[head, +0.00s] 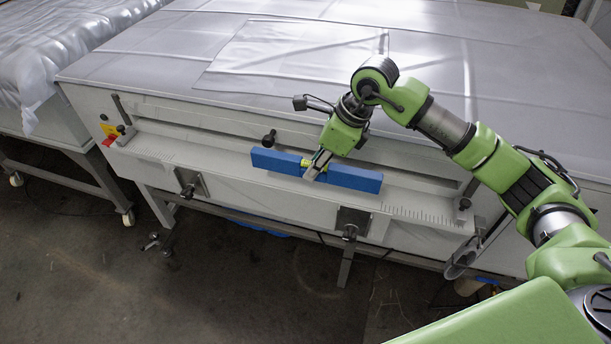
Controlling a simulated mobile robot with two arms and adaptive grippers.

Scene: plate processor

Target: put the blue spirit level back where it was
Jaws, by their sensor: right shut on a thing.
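The blue spirit level (354,177) is a long blue bar with a yellow-green vial part near its middle. It lies lengthwise along the front ledge of the plate processor (230,165). My right gripper (315,170) is shut on the level near its middle, from above and behind. The gripper hides part of the level's centre. I cannot tell whether the level rests on the ledge or is just above it. My left gripper is not in view.
The ledge has ruler-like marks and dark knobs (269,137). Black clamps (350,232) sit on the front below. A clear sheet (300,48) lies on the machine's flat top. A wheeled table (60,130) stands at the left. Floor in front is mostly open.

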